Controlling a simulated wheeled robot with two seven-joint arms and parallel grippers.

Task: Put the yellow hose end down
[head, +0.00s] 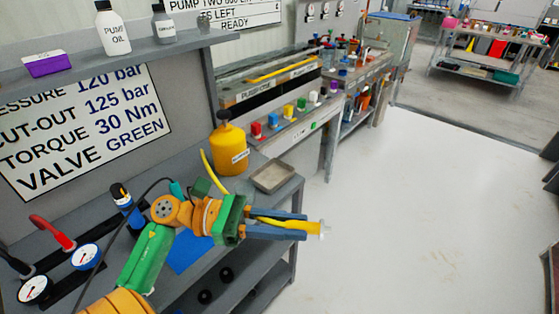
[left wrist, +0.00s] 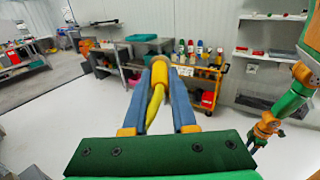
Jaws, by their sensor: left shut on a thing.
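My left gripper (head: 303,229) is shut on the yellow hose end (head: 321,230), whose pale tip sticks out past the blue fingers. It holds the hose end in the air, out beyond the grey bench's edge, above the white floor. In the left wrist view the hose end (left wrist: 160,72) sits between the two fingers, and the yellow hose runs back toward the palm. A loop of yellow hose (head: 211,171) shows behind my arm, beside a yellow container (head: 229,150). My right arm shows at the right of the left wrist view; its gripper (left wrist: 254,146) is too small to read.
A shallow grey tray (head: 273,176) lies on the bench corner. Gauges (head: 86,257) and a blue mat (head: 190,252) are near my arm. A pump oil bottle (head: 113,32) stands on the shelf. A yellow cart (left wrist: 205,75) stands across the room. The floor at right is clear.

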